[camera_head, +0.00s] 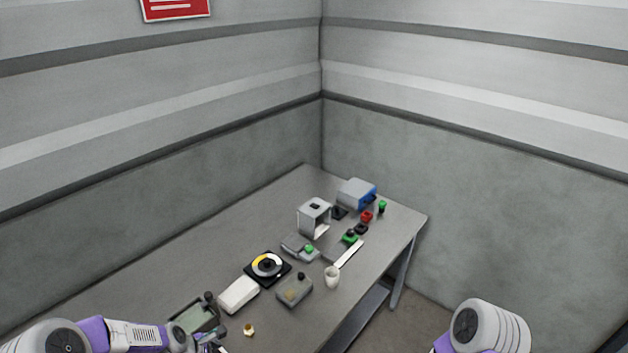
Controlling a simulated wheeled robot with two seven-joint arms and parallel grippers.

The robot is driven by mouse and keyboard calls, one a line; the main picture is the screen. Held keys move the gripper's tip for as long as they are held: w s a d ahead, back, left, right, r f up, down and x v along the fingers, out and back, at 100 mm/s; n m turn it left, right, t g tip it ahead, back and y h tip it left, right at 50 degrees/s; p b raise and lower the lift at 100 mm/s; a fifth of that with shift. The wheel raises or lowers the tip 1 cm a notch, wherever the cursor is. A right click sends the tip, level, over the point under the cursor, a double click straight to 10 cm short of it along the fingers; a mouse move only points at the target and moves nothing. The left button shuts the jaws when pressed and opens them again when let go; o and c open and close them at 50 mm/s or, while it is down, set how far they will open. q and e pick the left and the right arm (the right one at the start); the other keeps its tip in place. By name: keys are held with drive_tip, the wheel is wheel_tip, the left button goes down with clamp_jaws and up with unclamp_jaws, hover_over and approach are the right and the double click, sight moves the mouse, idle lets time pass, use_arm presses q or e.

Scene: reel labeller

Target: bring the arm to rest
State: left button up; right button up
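My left arm (130,335) comes in along the bottom left, white and purple, low over the near left end of the table. My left gripper (210,343) is at the bottom edge, beside a grey-green tray-like device (196,316). It is small and partly cut off, so its opening and anything in it cannot be made out. My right arm (490,328) shows only as a white and purple rounded link at the bottom right, off the table. My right gripper is out of the picture.
The grey table (170,275) holds a reel on a black base (267,266), a white block (239,294), a grey box with a knob (294,290), a white cup (332,277), a small tan piece (249,329), and machines (314,217) towards the back. The far left tabletop is clear.

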use_arm(q)
drive_tip(key=s+d+f+m+g, duration=0.1)
drive_tip(key=s+d+f+m, duration=0.4)
drive_tip(key=s+d+m, duration=0.4)
drive_tip(key=s+d+f+m+g, duration=0.1)
drive_tip(key=s+d+f+m, duration=0.55)
drive_tip(key=s+m, duration=0.4)
wheel_tip(320, 180, down, 18)
drive_tip(key=w+b, duration=0.1)
drive_tip(key=b, duration=1.8)
drive_tip(key=shift+w+d+h, duration=0.2)
drive_tip(key=shift+d+h, duration=0.1)
drive_tip(key=shift+h, duration=0.1)
use_arm(e)
wheel_tip(320, 180, down, 19)
drive_tip(key=s, duration=0.1)
